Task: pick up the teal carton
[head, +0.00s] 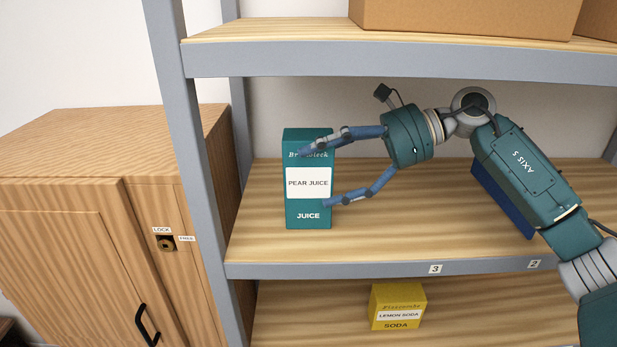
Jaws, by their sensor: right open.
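The teal carton (308,212), labelled pear juice, stands upright on the middle shelf (262,232), near its left end. My right gripper (313,178) is open. Its two blue fingers reach in from the right and overlap the carton in the view, one across its upper part and one across its lower part. I cannot tell whether the fingers touch the carton. My left gripper is not in view.
A blue box (500,198) stands on the middle shelf, partly hidden behind my right arm. A yellow lemon soda box (397,306) stands on the shelf below. A cardboard box (460,16) sits above. A grey post (185,130) and wooden cabinet (90,220) are left.

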